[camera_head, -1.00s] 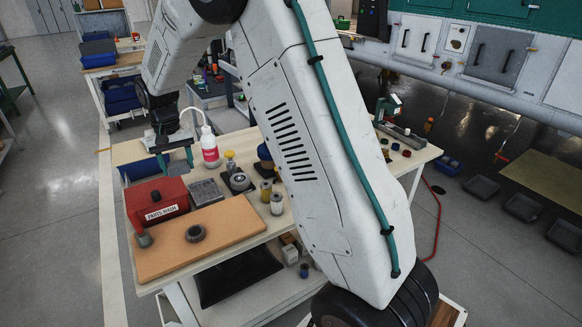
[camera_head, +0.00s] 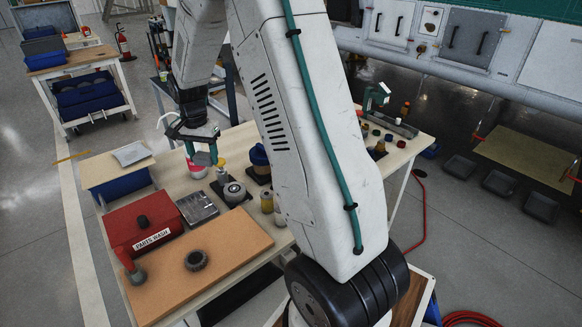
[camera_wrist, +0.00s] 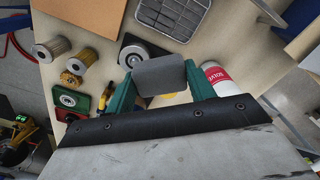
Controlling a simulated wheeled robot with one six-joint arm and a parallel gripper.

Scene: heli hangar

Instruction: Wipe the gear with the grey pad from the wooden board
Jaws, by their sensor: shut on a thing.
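The gear (camera_head: 196,260) is a dark toothed ring lying on a tan mat (camera_head: 240,240) at the front of the workbench. My gripper (camera_head: 202,152) is shut on the grey pad (camera_wrist: 158,76), a small rounded block between the green fingers in the wrist view; it also shows in the head view (camera_head: 204,159). My gripper is above the bench, behind the gear and apart from it. The light wooden board (camera_head: 98,171) is at the left end, with a pale grey tray-like thing (camera_head: 132,153) on it. The gear is not in the wrist view.
A red-and-white bottle (camera_wrist: 217,78) is close beside the right finger in the wrist view. Several filters and jars crowd the bench's middle. The mat is mostly clear around the gear.

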